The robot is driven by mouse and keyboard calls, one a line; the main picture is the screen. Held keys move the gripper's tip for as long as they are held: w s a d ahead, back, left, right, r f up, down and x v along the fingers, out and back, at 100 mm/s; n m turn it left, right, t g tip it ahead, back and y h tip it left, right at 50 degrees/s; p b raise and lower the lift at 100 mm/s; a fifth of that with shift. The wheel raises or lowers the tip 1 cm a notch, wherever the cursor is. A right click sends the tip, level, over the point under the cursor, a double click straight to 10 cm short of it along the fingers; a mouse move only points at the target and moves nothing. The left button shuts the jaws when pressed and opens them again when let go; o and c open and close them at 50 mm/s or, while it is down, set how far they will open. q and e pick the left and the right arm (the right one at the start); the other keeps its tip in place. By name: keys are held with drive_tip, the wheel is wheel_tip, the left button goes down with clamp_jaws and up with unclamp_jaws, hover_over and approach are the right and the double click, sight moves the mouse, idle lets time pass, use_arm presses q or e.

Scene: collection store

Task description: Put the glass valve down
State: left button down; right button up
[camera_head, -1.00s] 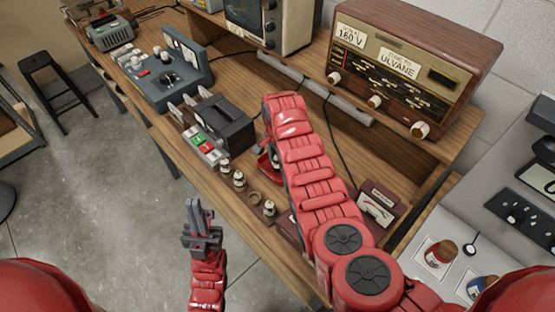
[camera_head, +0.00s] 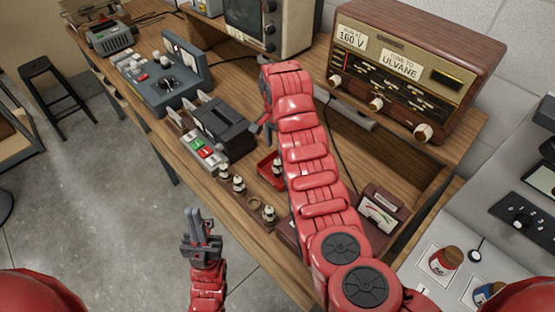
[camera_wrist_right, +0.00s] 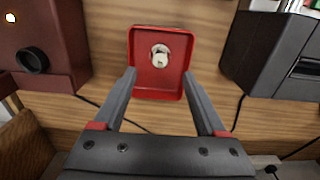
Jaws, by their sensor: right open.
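The glass valve (camera_wrist_right: 162,57) is in the small red tray (camera_wrist_right: 145,88) in the right wrist view, resting inside the tray near its middle. In the head view the valve (camera_head: 278,169) and the tray (camera_head: 264,172) are partly covered by my right arm. My right gripper (camera_wrist_right: 159,76) is open and empty, its fingers pointing toward the tray, one on each side of its near edge. The valve is clear of both fingers. My left gripper (camera_head: 201,226) hangs empty in front of the bench, and its finger gap is too small to judge.
A row of valve sockets with several valves (camera_head: 238,185) runs along the bench's front edge. A black box (camera_head: 224,125) stands left of the tray, a meter box (camera_head: 378,215) right. A wooden radio (camera_head: 410,70) stands behind. Bare benchtop (camera_wrist_right: 115,20) lies around the tray.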

drive_tip(key=shift+r+p, duration=0.3)
drive_tip(key=shift+r, duration=1.2)
